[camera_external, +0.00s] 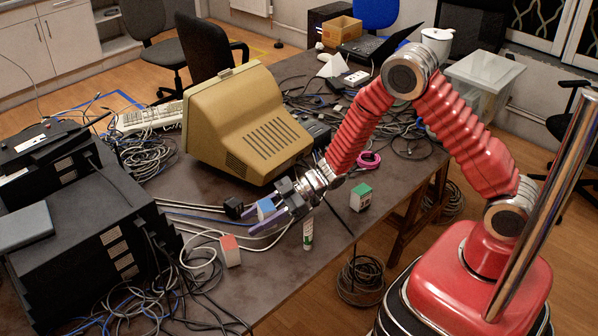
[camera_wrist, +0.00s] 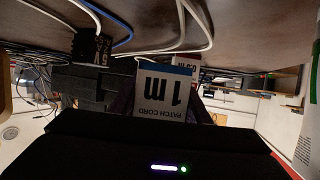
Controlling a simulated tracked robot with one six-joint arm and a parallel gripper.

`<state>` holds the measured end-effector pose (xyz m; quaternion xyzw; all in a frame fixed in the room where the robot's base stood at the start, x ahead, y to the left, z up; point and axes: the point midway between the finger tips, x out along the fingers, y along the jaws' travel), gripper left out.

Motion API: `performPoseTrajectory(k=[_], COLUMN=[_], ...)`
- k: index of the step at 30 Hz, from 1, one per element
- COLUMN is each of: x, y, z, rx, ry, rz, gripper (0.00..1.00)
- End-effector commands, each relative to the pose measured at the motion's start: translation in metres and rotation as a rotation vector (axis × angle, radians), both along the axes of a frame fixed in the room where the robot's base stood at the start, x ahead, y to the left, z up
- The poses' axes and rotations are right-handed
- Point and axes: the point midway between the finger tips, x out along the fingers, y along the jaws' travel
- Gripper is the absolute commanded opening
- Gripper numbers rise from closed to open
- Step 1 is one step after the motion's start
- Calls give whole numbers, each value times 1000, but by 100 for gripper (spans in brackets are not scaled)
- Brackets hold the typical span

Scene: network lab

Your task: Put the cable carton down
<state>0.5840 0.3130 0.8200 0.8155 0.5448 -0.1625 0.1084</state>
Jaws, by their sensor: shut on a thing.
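The cable carton (camera_external: 266,208), a small blue and white box, sits between the jaws of my gripper (camera_external: 268,213) near the table's front edge. My gripper is shut on it. In the wrist view, which is upside down, the carton (camera_wrist: 166,92) shows a white label reading "1 m PATCH CORD" with a blue band, and the dark jaws lie around it. The carton is low over the table (camera_external: 290,262); I cannot tell whether it touches the top.
A red and white carton (camera_external: 230,250) stands to the front left, a black box (camera_external: 233,206) just left, a green and white carton (camera_external: 361,197) to the right. A white tube (camera_external: 308,235) stands close by my gripper. Cables (camera_external: 205,235) and a beige monitor (camera_external: 245,125) lie around.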

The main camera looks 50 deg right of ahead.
Motion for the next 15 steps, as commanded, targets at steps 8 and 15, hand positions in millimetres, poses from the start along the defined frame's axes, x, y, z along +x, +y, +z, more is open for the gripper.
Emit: performPoseTrajectory(k=[8,15], x=[-1,0], y=[0,0], z=[-18,-40], rx=[0,0], ry=[2,1], rz=[0,0], gripper=[18,18])
